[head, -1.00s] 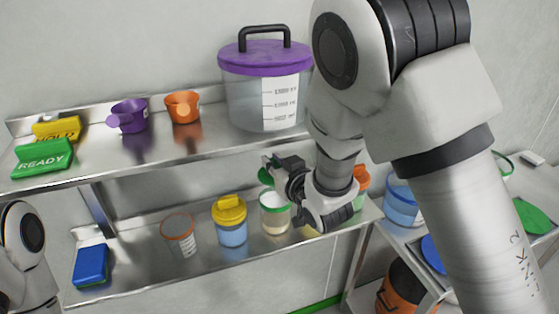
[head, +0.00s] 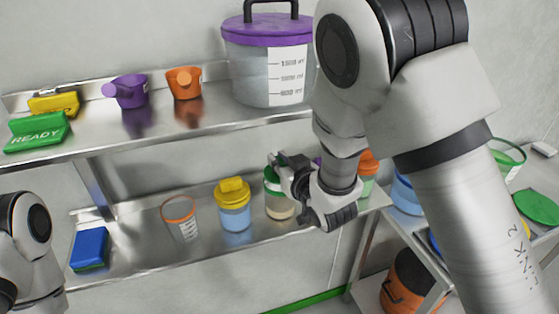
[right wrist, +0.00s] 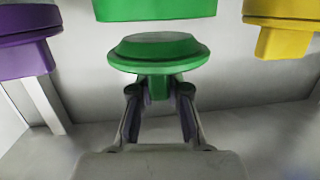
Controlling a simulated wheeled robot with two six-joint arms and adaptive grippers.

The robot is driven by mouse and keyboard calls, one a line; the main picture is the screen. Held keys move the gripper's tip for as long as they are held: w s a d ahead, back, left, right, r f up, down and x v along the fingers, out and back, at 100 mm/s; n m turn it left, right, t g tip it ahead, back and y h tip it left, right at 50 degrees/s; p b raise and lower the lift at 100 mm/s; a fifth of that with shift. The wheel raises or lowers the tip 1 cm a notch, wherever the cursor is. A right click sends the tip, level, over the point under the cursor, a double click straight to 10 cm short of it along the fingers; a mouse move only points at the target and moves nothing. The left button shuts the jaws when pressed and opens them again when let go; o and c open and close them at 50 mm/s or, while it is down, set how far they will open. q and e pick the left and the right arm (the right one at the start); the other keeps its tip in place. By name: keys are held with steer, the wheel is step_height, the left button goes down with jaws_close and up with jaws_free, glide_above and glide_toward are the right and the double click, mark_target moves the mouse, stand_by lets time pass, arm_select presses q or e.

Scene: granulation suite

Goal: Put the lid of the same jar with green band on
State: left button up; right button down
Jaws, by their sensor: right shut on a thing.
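My right gripper (head: 277,166) is shut on the green lid. In the right wrist view the lid (right wrist: 158,50) is a stepped green disc, held by the tab between my fingertips (right wrist: 158,88). The jar with green band (head: 280,209) stands on the lower shelf, just under the lid; my gripper partly covers its top. Its green band (right wrist: 155,9) shows at the top edge of the right wrist view, with a narrow gap between it and the lid. In the head view the exact gap is hard to tell. Only part of my left arm shows, not its gripper.
A yellow-lidded jar (head: 234,205) stands left of the green-band jar, then an open orange-rimmed cup (head: 181,219) and a blue block (head: 89,246). A purple-lidded jar (right wrist: 28,45) and an orange-lidded one (head: 368,165) stand close on the right. The upper shelf (head: 210,121) hangs above.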

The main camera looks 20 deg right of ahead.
steer(key=shift+f+b, duration=0.85)
steer(key=shift+f, duration=0.2)
stand_by(0.4)
steer(key=c, duration=1.1)
jaws_free()
steer(key=shift+o, duration=0.2)
steer(key=v, duration=0.7)
steer(key=shift+s, duration=0.25)
